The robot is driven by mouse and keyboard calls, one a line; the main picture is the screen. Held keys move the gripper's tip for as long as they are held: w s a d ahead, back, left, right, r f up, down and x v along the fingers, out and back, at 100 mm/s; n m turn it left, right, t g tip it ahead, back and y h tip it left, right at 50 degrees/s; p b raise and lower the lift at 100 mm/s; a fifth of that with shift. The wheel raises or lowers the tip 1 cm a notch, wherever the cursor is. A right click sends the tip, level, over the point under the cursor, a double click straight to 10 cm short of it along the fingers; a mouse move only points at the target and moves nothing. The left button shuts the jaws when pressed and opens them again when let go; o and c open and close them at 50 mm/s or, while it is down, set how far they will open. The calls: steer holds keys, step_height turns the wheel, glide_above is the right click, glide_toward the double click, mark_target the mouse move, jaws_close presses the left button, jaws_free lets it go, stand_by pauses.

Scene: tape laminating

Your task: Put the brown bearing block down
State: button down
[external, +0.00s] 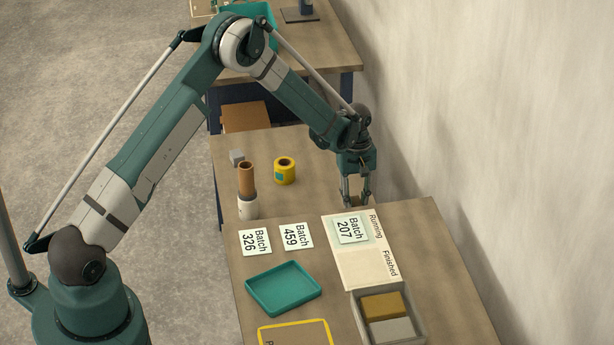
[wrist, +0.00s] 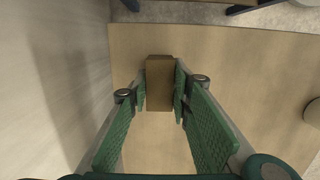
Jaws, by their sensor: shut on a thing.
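My gripper (external: 356,197) is over the far right part of the table, close to the wall side, pointing down. In the wrist view my gripper (wrist: 163,88) has its green pads on both sides of the brown bearing block (wrist: 160,84) and is shut on it. The block looks upright between the fingers. In the external view the fingers hide most of the block. I cannot tell whether its underside touches the table (external: 310,150).
A yellow tape roll (external: 285,171) and a brown tube (external: 246,180) stand left of my gripper. In front lie a Running/Finished board (external: 367,270), batch cards (external: 296,237), a teal tray (external: 283,288) and a grey box (external: 416,318) with brown and grey blocks. The wall (external: 480,120) is right.

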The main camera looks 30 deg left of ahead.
mark_target(352, 199)
steer(key=shift+f, duration=0.15)
steer(key=c, duration=2.1)
jaws_free()
steer(key=shift+r, duration=0.2)
step_height(352, 199, up, 12)
steer(key=w+a+p, duration=0.1)
steer(key=p, duration=0.1)
